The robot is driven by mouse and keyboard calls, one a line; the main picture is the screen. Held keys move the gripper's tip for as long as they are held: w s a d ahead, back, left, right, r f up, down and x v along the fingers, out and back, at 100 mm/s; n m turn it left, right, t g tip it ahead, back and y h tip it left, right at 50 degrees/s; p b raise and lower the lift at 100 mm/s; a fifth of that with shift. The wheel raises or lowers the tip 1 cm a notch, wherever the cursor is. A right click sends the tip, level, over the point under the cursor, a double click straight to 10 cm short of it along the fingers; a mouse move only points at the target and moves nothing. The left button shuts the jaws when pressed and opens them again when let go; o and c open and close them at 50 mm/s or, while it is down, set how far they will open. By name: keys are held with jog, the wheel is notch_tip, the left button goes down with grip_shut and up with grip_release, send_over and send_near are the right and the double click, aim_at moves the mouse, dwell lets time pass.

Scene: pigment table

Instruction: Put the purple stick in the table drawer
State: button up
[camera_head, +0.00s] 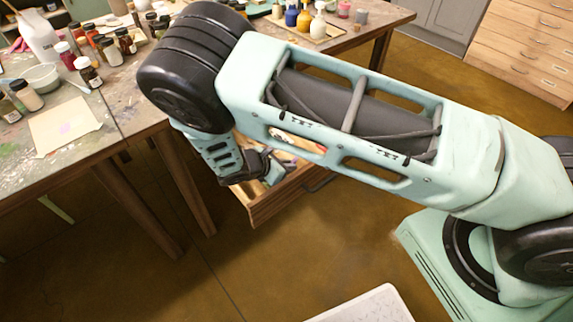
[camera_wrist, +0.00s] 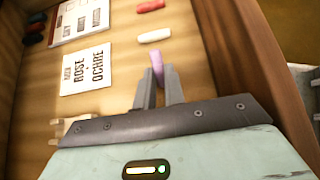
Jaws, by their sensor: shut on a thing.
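The purple stick (camera_wrist: 157,62) is between the fingertips of my gripper (camera_wrist: 159,82) in the wrist view, and its far end sticks out past them. My gripper is shut on it. The table drawer (camera_wrist: 115,18) is open, and its wooden floor lies behind the stick and fingers. I cannot tell whether the stick touches the drawer floor. In the head view the open drawer (camera_head: 262,208) shows under the table, with my gripper (camera_head: 262,178) at its opening. My arm hides much of the drawer there, and the stick cannot be made out.
The drawer holds a white stick (camera_wrist: 154,36), a red stick (camera_wrist: 150,6), a label card (camera_wrist: 87,69) reading "ROSE OCHRE", another printed card (camera_wrist: 80,22) and dark sticks at the left. The drawer wall (camera_wrist: 262,60) stands close on the right. Bottles and jars crowd the table (camera_head: 110,85).

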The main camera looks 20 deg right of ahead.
jog(key=o, duration=0.7)
jog(key=shift+f, duration=0.1)
jog(key=shift+c, duration=0.2)
jog(key=shift+r, duration=0.25)
jog(key=v, duration=1.2)
jog(key=s+d+r+m+g+y, duration=0.3)
jog(key=s+r+m+y, duration=0.7)
jog(key=s+r, duration=1.2)
jog(key=s+m, duration=0.1)
jog(key=m, duration=0.3)
jog(key=shift+s+r, duration=0.2)
jog(key=shift+r, duration=0.05)
